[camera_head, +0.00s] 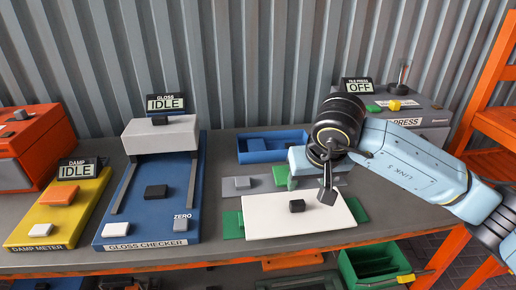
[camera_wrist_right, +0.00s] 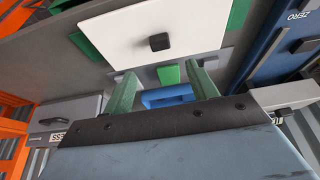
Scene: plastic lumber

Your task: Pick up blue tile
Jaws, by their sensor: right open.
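A blue, shallow, tray-like piece (camera_head: 247,157) lies at the back middle of the bench, with a darker recess. It shows between my fingers in the wrist view (camera_wrist_right: 165,97), farther off and not touched. My right gripper (camera_head: 284,180) has a light blue body and green fingers. It hangs over the grey plate, in front of and right of the blue piece. In the wrist view its fingers (camera_wrist_right: 163,86) are wide apart with nothing between them. My left gripper is not in view.
A white plate (camera_head: 270,221) with a black knob lies over green pieces at the front. The blue gloss checker (camera_head: 125,222) and yellow damp meter (camera_head: 85,212) stand left. The grey press (camera_head: 425,115) stands behind my right arm. A green bin (camera_head: 350,272) sits below the bench edge.

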